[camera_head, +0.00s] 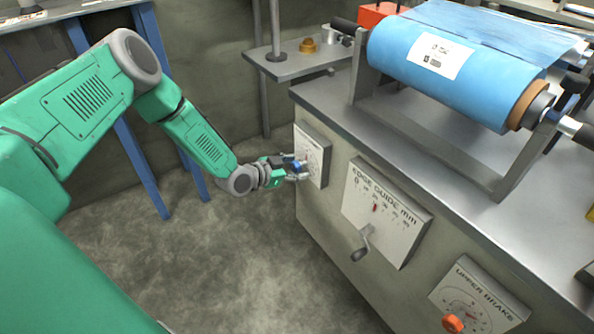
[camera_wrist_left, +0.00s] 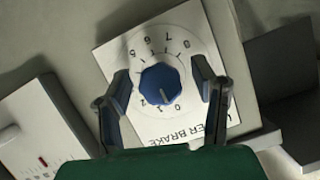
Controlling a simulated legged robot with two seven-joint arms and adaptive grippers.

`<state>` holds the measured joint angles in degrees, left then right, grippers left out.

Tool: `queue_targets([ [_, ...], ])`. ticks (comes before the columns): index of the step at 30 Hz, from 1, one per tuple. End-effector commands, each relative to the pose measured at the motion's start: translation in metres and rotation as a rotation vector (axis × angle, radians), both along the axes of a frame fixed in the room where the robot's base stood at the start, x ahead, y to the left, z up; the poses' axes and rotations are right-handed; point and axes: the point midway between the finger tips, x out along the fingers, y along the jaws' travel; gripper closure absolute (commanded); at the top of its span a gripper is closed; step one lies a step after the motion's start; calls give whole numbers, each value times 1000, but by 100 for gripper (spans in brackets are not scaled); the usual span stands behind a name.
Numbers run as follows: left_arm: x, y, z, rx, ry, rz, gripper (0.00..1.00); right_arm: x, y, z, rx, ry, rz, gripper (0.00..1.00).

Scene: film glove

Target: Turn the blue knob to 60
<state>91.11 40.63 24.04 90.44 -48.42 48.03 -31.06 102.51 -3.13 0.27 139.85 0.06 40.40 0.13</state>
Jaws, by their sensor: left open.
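The blue knob (camera_wrist_left: 161,84) sits on a white numbered dial plate (camera_wrist_left: 176,42) and shows as a small blue spot in the head view (camera_head: 296,165). A pale mark on the knob points toward the lower part of the scale, between about 0 and 1. The plate's lettering reads "...ER BRAKE", partly hidden by a finger. My left gripper (camera_head: 301,169) is open at the plate, with one finger on each side of the knob. Gaps show between fingers and knob in the left wrist view. My right gripper is out of view.
To the right on the cabinet are an edge guide plate (camera_head: 392,210) with a crank (camera_head: 362,243) and an upper brake plate (camera_head: 478,297) with an orange knob (camera_head: 453,323). A blue film roll (camera_head: 440,75) lies on top. The floor left of the cabinet is clear.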

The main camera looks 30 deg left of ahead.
Motion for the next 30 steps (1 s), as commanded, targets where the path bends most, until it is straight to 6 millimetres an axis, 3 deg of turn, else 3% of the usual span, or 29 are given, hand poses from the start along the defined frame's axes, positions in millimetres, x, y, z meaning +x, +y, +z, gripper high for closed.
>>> queue_targets([
  [9,3,-1,-1,-2,1,1,47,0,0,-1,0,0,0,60],
  [10,3,-1,-1,-2,1,1,51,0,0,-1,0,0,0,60],
  [14,3,-1,-1,-1,0,2,97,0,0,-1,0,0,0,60],
  [15,3,-1,-1,-1,0,1,100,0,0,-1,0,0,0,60],
  [30,3,-2,1,104,-41,-2,100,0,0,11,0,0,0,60],
])
